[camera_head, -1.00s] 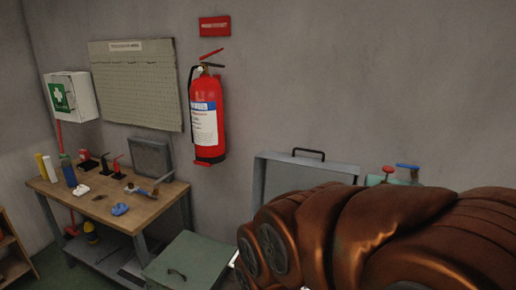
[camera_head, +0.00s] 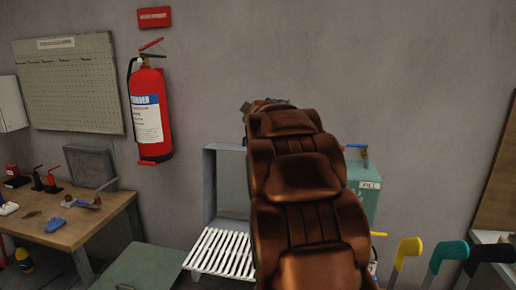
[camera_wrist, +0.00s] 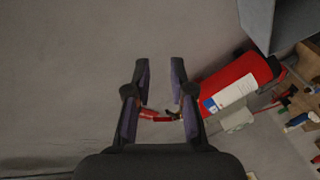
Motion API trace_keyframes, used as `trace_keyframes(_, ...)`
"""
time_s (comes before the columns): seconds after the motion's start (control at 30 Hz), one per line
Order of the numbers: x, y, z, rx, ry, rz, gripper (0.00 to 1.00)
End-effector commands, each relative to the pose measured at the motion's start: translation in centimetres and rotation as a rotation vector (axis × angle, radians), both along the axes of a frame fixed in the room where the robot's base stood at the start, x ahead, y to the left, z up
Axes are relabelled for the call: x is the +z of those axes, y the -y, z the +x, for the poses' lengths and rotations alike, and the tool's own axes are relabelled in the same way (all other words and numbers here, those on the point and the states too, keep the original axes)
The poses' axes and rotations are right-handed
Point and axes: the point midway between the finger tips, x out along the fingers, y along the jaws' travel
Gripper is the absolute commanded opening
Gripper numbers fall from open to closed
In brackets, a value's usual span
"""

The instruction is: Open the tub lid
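A low green-grey box with a flat shut lid (camera_head: 140,272) is at the bottom edge of the head view, left of centre. A grey upright panel or open case (camera_head: 224,180) stands against the wall behind a white slatted rack (camera_head: 222,254). My arm covers its right part. No label shows which of these is the tub. My gripper (camera_wrist: 161,65) is open and empty in the wrist view, its two fingers apart, with bare wall beyond. In the head view my arm rises in front of the wall and hides most of the gripper.
A red fire extinguisher (camera_head: 150,112) hangs on the wall and shows in the wrist view (camera_wrist: 235,88). A wooden workbench (camera_head: 75,235) is at left. A teal box (camera_head: 364,192) labelled FILL is behind my arm. Yellow (camera_head: 407,252), teal (camera_head: 449,253) and black foot-shaped forms stand right.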

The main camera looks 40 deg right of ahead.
Motion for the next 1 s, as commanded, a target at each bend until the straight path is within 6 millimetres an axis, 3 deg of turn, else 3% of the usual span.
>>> trace_keyframes(0.03, -0.7, 1.7, 0.6, 0.036, 0.0, -0.053, 0.23)
trace_keyframes(0.2, -2.7, 4.9, 2.3, 0.211, -0.05, -0.203, 0.23)
trace_keyframes(0.4, -7.6, 7.6, 1.9, 0.385, -0.161, -0.29, 0.23)
trace_keyframes(0.6, -10.9, 9.0, 0.8, 0.472, -0.237, -0.306, 0.23)
trace_keyframes(0.77, -11.5, 9.1, 1.0, 0.49, -0.251, -0.309, 0.23)
trace_keyframes(1.0, -12.0, 9.5, 3.3, 0.488, -0.251, -0.307, 0.23)
